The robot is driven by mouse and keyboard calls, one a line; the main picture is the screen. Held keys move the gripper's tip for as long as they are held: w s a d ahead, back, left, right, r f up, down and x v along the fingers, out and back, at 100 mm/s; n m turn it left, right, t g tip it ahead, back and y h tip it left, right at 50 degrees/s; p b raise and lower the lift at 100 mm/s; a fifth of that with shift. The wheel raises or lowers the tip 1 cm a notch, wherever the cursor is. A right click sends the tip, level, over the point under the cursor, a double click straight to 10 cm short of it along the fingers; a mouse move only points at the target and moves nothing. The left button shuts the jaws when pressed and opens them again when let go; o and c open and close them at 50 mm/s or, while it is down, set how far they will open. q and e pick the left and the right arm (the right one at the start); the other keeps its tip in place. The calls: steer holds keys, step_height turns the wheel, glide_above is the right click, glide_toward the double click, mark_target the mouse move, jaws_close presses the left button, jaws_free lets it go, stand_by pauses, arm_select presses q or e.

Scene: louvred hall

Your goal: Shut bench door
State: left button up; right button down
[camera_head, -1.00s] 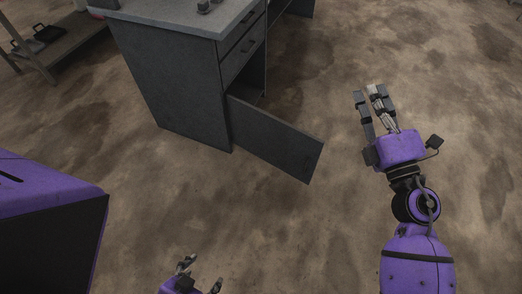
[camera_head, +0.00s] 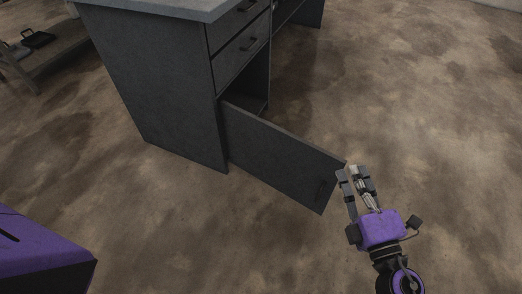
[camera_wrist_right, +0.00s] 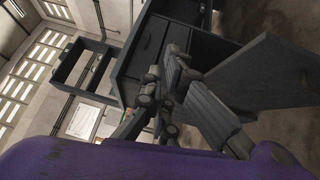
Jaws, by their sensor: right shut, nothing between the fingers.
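The bench (camera_head: 165,85) is dark grey with a pale top, and stands at the upper left of the head view. Its door (camera_head: 275,155) is hinged low at the front corner and stands wide open, with a small handle near its free end. The door also shows in the right wrist view (camera_wrist_right: 260,70). My right gripper (camera_head: 353,170) is shut and empty, close beside the free end of the door; I cannot tell whether they touch. In the right wrist view its fingers (camera_wrist_right: 190,85) overlap the bench front. My left gripper is not in the head view now.
Two drawers (camera_head: 240,55) above the door opening are closed. A low shelf (camera_head: 50,50) with black items stands at the upper left. The floor (camera_head: 430,110) to the right of the door is bare and stained.

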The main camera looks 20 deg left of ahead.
step_height(320, 180, down, 20)
steer(key=r+g+b, duration=0.1)
steer(key=b, duration=0.9)
arm_select(q)
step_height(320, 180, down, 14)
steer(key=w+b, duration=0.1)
steer(key=b, duration=0.1)
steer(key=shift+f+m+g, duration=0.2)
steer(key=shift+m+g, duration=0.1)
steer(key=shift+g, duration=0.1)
arm_select(e)
steer(key=w+d+x, duration=0.1)
steer(key=d+x, duration=0.1)
steer(key=x, duration=1)
steer(key=shift+w+f+m+h, duration=0.3)
steer(key=shift+w+f+m, duration=0.1)
steer(key=shift+w+f, duration=0.1)
steer(key=shift+d, duration=0.1)
